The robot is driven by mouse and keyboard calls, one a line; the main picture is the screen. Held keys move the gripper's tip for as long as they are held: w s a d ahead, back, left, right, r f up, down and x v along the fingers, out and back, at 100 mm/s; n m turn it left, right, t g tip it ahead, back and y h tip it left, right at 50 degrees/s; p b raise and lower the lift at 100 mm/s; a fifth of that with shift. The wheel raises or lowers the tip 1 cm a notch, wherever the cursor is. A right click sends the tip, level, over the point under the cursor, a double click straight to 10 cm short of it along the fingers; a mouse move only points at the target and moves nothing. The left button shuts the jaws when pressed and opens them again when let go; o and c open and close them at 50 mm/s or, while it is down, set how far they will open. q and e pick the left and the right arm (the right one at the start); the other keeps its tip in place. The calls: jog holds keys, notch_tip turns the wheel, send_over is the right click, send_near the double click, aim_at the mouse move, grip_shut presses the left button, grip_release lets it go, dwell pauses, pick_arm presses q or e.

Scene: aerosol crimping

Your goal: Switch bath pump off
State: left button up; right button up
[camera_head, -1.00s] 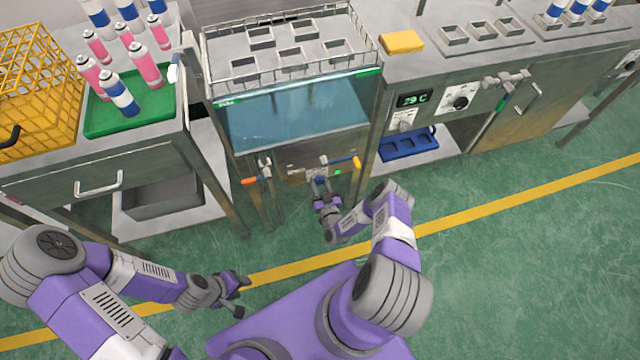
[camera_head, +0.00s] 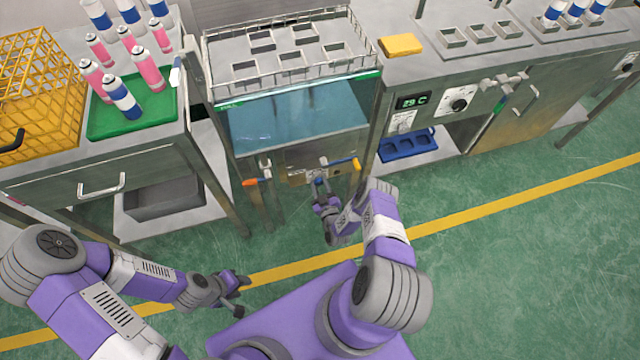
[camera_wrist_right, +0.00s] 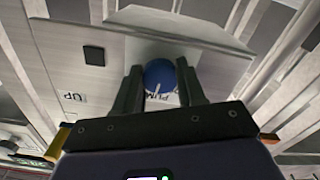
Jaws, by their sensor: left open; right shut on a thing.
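The bath (camera_head: 298,118) is a clear-fronted tank of blue water with a steel panel (camera_head: 297,163) below it. A blue round knob (camera_wrist_right: 158,76) sits on the panel beside partly hidden lettering that seems to read PUMP. My right gripper (camera_head: 320,191) reaches up to the panel from below. In the right wrist view its two fingers (camera_wrist_right: 160,92) are shut on the blue knob, one on each side. A dark square (camera_wrist_right: 94,55) on the panel shows no light. My left gripper (camera_head: 242,283) is open and empty, low over the floor at the left.
Orange-handled (camera_head: 250,182) and yellow-handled (camera_head: 356,164) valves flank the panel closely. A wire basket rack (camera_head: 290,55) tops the bath. A green tray (camera_head: 130,118) with several cans stands left. A 29 C display (camera_head: 412,100) is right. The floor in front is open.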

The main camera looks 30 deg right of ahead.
jog(key=n, duration=0.4)
jog(key=shift+p, duration=0.35)
jog(key=shift+n, duration=1.3)
jog(key=o, duration=1.1)
jog(key=shift+c, duration=0.2)
jog(key=p+v, duration=0.2)
jog(key=v, duration=0.5)
jog(key=shift+s+p, duration=0.3)
jog(key=shift+s, duration=0.05)
